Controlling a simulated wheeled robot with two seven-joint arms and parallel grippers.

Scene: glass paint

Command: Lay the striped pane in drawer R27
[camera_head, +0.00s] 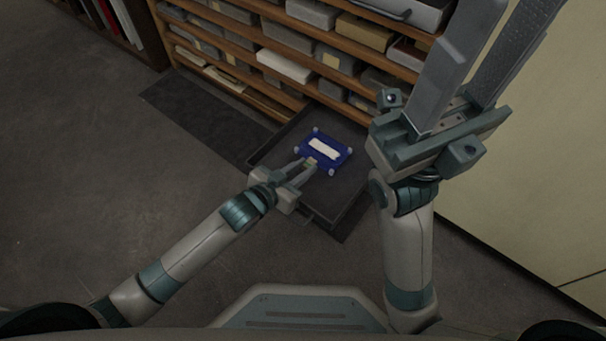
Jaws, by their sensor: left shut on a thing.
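A small blue pane (341,156) with a white stripe across its middle and pale corner pieces shows at the centre. It is over the dark open drawer (347,193), which juts out low from the shelf unit. I cannot tell whether the pane touches the drawer floor. My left gripper (307,165) is shut on the pane's near left edge. My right gripper (476,60) is raised close to the camera, its two long fingers wide apart with nothing between them. No drawer label is readable.
A wooden shelf unit (243,44) filled with boxes stands behind the drawer. A dark mat (197,112) lies on the floor to the left. A pale wall (542,160) closes off the right. The grey floor at left is clear.

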